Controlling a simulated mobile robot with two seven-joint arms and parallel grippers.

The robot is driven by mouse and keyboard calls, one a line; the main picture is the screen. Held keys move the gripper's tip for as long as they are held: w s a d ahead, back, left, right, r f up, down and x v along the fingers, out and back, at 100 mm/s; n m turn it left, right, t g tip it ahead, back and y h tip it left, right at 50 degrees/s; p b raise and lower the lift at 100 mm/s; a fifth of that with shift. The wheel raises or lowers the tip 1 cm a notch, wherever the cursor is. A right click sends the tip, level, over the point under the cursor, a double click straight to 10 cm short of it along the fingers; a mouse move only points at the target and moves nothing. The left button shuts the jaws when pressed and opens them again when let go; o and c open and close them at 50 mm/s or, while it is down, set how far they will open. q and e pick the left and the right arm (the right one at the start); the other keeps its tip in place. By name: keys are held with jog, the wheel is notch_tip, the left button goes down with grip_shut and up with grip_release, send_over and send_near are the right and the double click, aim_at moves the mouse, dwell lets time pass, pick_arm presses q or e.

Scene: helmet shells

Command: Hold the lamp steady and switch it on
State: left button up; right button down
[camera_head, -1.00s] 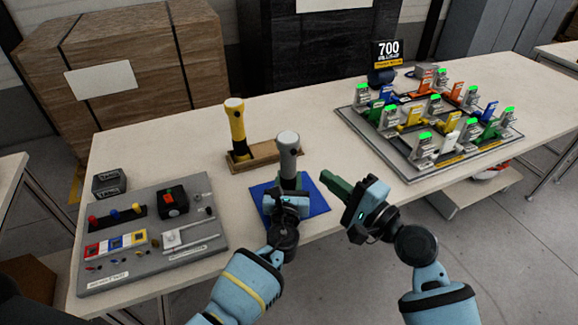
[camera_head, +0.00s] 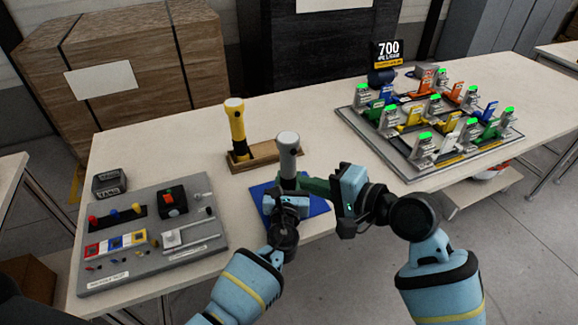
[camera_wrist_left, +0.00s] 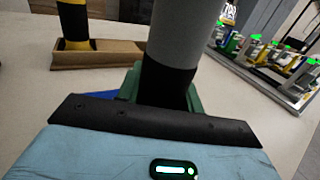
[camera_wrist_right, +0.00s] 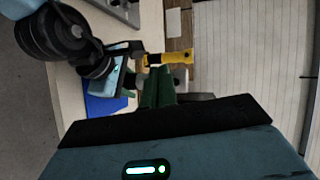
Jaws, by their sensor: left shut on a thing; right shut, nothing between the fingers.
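A grey lamp with a black lower part (camera_head: 288,150) stands upright over the blue mat (camera_head: 318,206). In the left wrist view its grey and black body (camera_wrist_left: 172,60) rises between green fingers. My left gripper (camera_head: 286,187) is shut on its lower part. My right gripper (camera_head: 308,184) is shut and empty, its green fingers pointing left at the lamp's right side, low on the body. These closed fingers fill the middle of the right wrist view (camera_wrist_right: 158,88). I cannot tell whether they touch the lamp. The lamp's switch is not visible.
A yellow and black lamp (camera_head: 236,128) stands in a wooden holder (camera_head: 268,155) behind. A grey panel with switches and buttons (camera_head: 150,250) lies at left. A framed board of colored parts (camera_head: 408,165) lies at right.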

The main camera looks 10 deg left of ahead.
aim_at(294, 152)
jog(key=shift+s+d+r+g+h, duration=0.1)
jog(key=shift+d+h, duration=0.25)
jog(key=shift+h, duration=0.55)
jog(key=shift+s+d+r+g+h, duration=0.15)
jog(key=shift+d+h, duration=0.25)
jog(key=shift+h, duration=0.5)
jog(key=shift+s+d+g+h, duration=0.1)
jog(key=shift+d+h, duration=0.25)
jog(key=shift+h, duration=0.55)
jog(key=shift+n, duration=0.3)
jog(key=w+a, duration=0.5)
jog(key=w, duration=0.2)
jog(key=shift+w+a, duration=0.15)
jog(key=shift+w, duration=0.05)
